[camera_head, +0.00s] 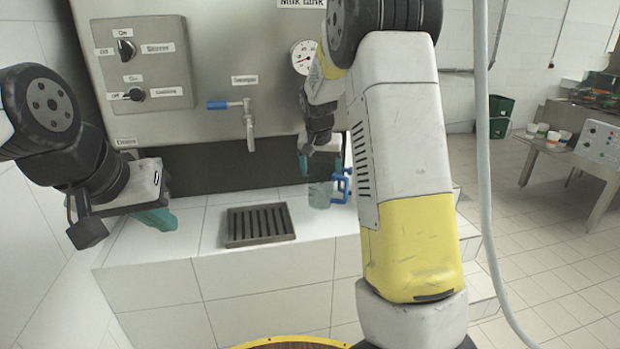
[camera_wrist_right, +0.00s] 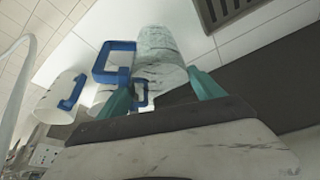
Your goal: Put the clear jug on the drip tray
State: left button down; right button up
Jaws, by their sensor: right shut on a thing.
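The clear jug (camera_head: 319,194), with a blue handle, is at the right part of the white tiled ledge. In the right wrist view the clear jug (camera_wrist_right: 160,55) sits between the teal fingers of my right gripper (camera_wrist_right: 163,90), its handle to the left. My right gripper (camera_head: 318,165) is shut on it; my arm partly hides this area in the head view. The drip tray (camera_head: 232,242), a dark slotted grate, lies left of the jug and is bare. My left gripper (camera_head: 155,217) hangs left of the tray, apart from it; its finger gap does not show clearly.
A white jug (camera_wrist_right: 58,100) with a blue handle stands near the held jug, with another partly hidden beside it. The tap (camera_head: 248,125) with a blue lever hangs from the steel tank (camera_head: 215,40) above the ledge. A pale hose (camera_head: 484,150) runs down at right.

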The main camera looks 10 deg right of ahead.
jog(key=shift+w+f, duration=0.15)
jog(key=shift+f, duration=0.75)
jog(key=shift+w+f, duration=0.1)
jog(key=shift+f, duration=0.85)
jog(key=o, duration=1.8)
jog(key=shift+o, duration=0.2)
